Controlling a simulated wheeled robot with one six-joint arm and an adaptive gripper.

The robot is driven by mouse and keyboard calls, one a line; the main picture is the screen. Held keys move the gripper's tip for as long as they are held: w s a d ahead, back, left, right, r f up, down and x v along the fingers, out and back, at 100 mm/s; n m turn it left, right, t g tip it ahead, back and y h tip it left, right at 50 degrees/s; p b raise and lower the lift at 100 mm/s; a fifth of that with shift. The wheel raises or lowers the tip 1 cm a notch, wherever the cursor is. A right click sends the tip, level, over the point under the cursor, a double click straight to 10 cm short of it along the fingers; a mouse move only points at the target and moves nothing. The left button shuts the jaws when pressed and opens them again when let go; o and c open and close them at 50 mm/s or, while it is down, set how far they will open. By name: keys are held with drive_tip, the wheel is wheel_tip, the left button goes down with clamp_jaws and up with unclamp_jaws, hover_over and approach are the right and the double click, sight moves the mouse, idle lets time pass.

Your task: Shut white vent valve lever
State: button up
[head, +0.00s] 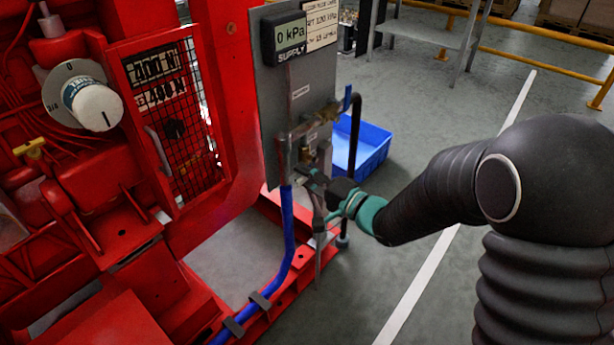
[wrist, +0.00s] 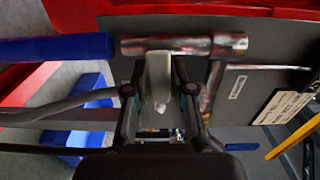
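The white vent valve lever (wrist: 158,78) shows in the wrist view as a pale, blunt bar between the two fingertips of my gripper (wrist: 158,92). The fingers lean in on both of its sides and appear to touch it. A metal pipe fitting (wrist: 185,44) crosses just above it. In the head view my gripper (head: 325,188) is at the lower part of the grey panel's pipework, and a pale lever (head: 318,211) hangs below it. The fingers and arm partly hide the valve there.
A grey panel (head: 265,110) carries a 0 kPa supply gauge (head: 289,37) and a blue-handled valve (head: 347,98). A blue hose (head: 288,225) runs down to the red frame (head: 285,305). A blue bin (head: 372,145) sits behind.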

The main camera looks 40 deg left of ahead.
drive_tip(key=shift+o, duration=1.1)
drive_tip(key=shift+d, duration=0.15)
drive_tip(key=d, duration=1.1)
drive_tip(key=shift+s+d, duration=0.35)
drive_tip(key=shift+s, duration=0.05)
